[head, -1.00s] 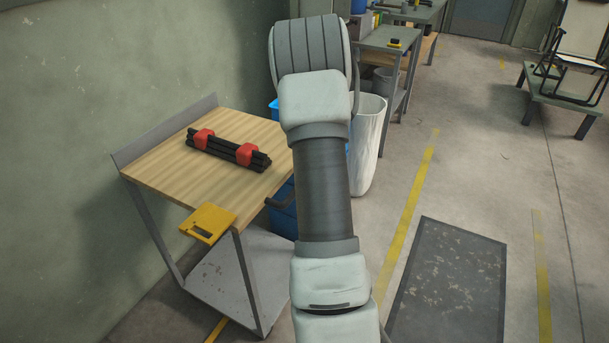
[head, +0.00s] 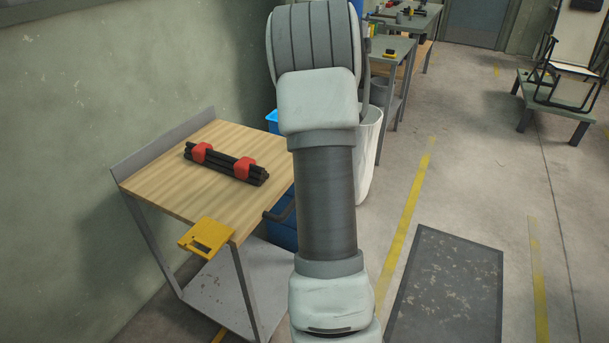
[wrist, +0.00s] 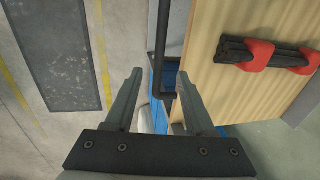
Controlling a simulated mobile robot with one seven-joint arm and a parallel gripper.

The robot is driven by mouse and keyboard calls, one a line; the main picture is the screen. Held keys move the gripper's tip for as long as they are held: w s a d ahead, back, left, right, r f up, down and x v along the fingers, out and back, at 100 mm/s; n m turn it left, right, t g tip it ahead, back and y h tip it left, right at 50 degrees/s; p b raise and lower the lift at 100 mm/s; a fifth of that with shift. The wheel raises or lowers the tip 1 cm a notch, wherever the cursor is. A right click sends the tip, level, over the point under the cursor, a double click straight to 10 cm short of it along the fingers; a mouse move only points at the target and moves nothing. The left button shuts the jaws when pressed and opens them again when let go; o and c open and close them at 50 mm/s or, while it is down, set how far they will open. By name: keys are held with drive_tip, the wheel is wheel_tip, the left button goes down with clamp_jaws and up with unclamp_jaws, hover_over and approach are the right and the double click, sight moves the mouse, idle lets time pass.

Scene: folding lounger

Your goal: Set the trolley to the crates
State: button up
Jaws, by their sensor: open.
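The trolley has a wooden top (head: 180,195), grey legs and a grey lower shelf (head: 225,298). It stands beside the wall at left. Its dark handle (head: 280,213) sticks out at the right; the wrist view shows it as a dark bent bar (wrist: 171,45). Blue crates (head: 283,232) are partly visible behind the trolley and my arm, and blue also shows past the handle in the wrist view (wrist: 158,118). My gripper (wrist: 159,74) is open and empty, the bent handle end showing between its fingers. I cannot tell its depth. My arm hides the gripper in the head view.
A bundle of black rods with red clamps (head: 225,163) lies on the trolley top. A yellow holder (head: 206,237) is at its front corner. A white bin (head: 369,150) and workbenches stand behind. A dark floor mat (head: 445,290) lies right of my arm; the floor there is clear.

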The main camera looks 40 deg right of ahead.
wheel_tip(320, 180, up, 8)
drive_tip(key=s+p, duration=0.1)
drive_tip(key=shift+s+d+f, duration=0.2)
drive_tip(key=shift+d, duration=0.1)
idle(0.3)
drive_tip(key=s+a+r+n+t+p, duration=0.1)
drive_tip(key=s+a+r+n+p, duration=0.15)
drive_tip(key=a+r, duration=0.65)
drive_tip(key=s+a+r+n+t+p, duration=0.1)
drive_tip(key=s+a+r+n+p, duration=0.3)
drive_tip(key=a, duration=0.9)
drive_tip(key=s+a+r+n+t+p, duration=0.1)
drive_tip(key=s+a+r+n+p, duration=0.2)
drive_tip(key=s+a, duration=0.8)
wheel_tip(320, 180, up, 2)
drive_tip(key=a+n, duration=0.2)
drive_tip(key=n, duration=0.2)
drive_tip(key=shift+a+r+t+h, duration=0.15)
drive_tip(key=shift+a+t+h, duration=0.15)
drive_tip(key=shift+h, duration=0.1)
